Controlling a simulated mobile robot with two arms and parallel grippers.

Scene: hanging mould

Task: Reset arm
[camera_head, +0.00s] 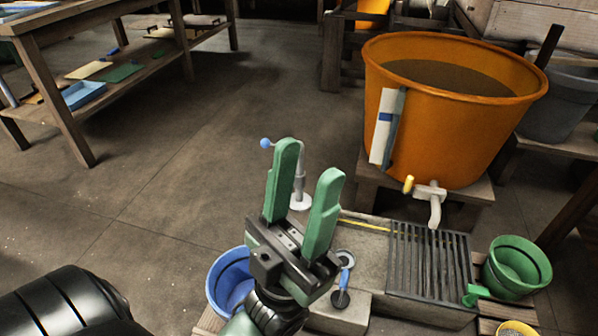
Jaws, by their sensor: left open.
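My left gripper (305,200) is in the lower middle of the head view, its two green fingers pointing up and apart. It is open, with nothing between the fingers. It stands in front of a low grey stone sink (366,258) and hides part of it. A black arm part of mine shows at the bottom left. My right gripper does not show.
A large orange tub (440,140) with a tap (432,200) stands on a wooden stand at the right. Below are a dark grate (430,260), a green bucket (516,266) and a blue bucket (232,280). A wooden table (90,50) is upper left. The middle floor is clear.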

